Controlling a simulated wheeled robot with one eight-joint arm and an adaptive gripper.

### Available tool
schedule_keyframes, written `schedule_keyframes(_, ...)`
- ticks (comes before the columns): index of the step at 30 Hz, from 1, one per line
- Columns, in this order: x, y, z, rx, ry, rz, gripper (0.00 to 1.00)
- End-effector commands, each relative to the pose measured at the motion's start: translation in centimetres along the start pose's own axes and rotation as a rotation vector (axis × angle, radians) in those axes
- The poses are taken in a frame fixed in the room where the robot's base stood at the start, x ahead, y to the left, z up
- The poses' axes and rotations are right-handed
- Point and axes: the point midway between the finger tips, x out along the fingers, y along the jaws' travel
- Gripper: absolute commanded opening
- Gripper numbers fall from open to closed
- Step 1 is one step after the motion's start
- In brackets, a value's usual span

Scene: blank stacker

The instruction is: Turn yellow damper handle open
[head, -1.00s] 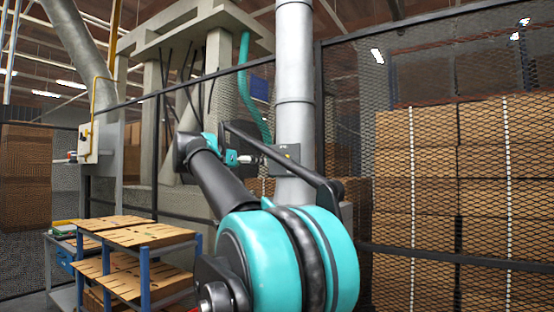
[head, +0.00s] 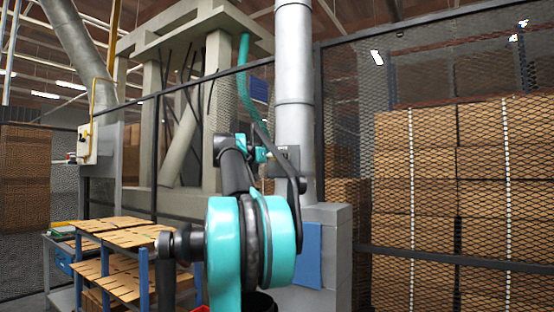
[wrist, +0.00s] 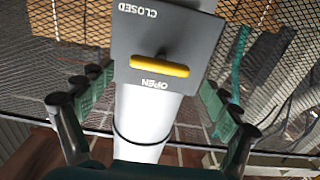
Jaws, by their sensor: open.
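The yellow damper handle (wrist: 159,66) shows in the wrist view, lying crosswise and slightly tilted on a grey plate (wrist: 195,40). The plate reads upside down there, with CLOSED at its upper left corner and OPEN just below the handle. The plate is on a silver vertical duct (head: 294,90). My gripper (wrist: 155,88) is open, its two green-padded fingers apart on either side of the plate, with nothing between the pads touching them. In the head view my gripper (head: 262,153) is beside the duct at plate height; the handle cannot be made out there.
A grey cabinet (head: 335,250) with a blue panel stands under the duct. A mesh fence (head: 420,80) with stacked cartons behind it is at the right. A blue-legged rack (head: 143,270) with cardboard pieces stands at the lower left.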

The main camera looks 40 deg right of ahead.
Motion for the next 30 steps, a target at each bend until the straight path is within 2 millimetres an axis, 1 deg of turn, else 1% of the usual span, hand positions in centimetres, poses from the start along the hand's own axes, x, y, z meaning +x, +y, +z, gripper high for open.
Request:
schedule_keyframes(1,0.8,0.1,0.0,0.0,0.0,0.003,0.9)
schedule_keyframes(3,1.6,0.1,0.0,0.0,0.0,0.003,0.9)
schedule_keyframes(6,2.3,0.0,0.0,0.0,0.0,0.001,0.9)
schedule_keyframes(10,2.7,0.0,0.0,0.0,0.0,0.001,0.9)
schedule_keyframes(17,2.7,0.0,0.0,0.0,0.0,0.0,0.9)
schedule_keyframes(20,2.7,0.0,0.0,0.0,0.0,0.0,0.79)
schedule_keyframes(27,2.7,0.0,0.0,0.0,0.0,0.0,0.49)
schedule_keyframes(29,2.7,0.0,0.0,0.0,0.0,0.0,0.41)
schedule_keyframes(30,2.7,0.0,0.0,0.0,0.0,0.0,0.4)
